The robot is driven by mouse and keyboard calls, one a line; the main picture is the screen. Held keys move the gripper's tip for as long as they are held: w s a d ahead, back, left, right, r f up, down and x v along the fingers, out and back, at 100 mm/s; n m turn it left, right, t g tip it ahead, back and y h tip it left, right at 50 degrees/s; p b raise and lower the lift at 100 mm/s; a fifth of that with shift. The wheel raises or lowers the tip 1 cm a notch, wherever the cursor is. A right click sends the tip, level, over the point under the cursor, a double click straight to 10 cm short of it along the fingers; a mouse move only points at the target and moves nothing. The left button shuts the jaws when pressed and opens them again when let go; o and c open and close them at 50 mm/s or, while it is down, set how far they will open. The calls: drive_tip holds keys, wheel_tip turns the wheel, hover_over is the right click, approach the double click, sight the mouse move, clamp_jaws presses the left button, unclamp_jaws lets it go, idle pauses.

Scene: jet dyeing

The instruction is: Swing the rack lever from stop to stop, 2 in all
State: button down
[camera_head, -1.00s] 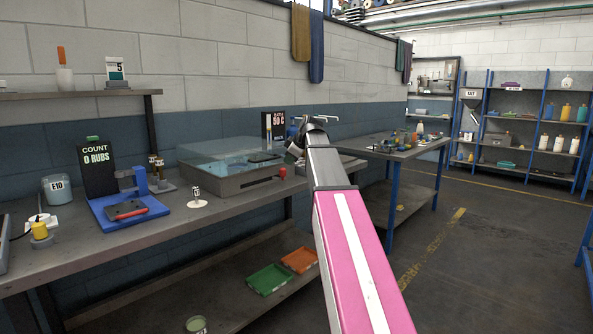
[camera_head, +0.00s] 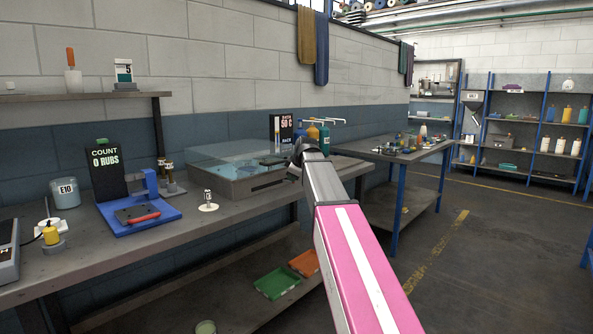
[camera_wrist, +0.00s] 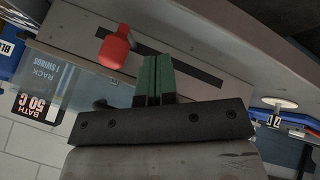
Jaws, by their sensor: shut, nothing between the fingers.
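My gripper (camera_head: 297,165) is at the bath's right front. In the wrist view its green fingers (camera_wrist: 155,62) are together and empty, beside the knob with a small gap. The bath display (camera_wrist: 40,103) reads 50 C and rack 1 swings.
A second bench (camera_head: 405,150) with small items is at the right. The floor (camera_head: 480,260) to the right is clear.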

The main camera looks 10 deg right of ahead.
drive_tip(key=shift+w+d+r, duration=0.1)
drive_tip(key=shift+w+d, duration=0.25)
drive_tip(key=shift+w, duration=0.55)
drive_tip(key=shift+w+d, duration=0.3)
drive_tip(key=shift+w, duration=0.6)
drive_tip(key=w+d, duration=0.2)
drive_tip(key=w, duration=0.1)
drive_tip(key=shift+d, duration=0.3)
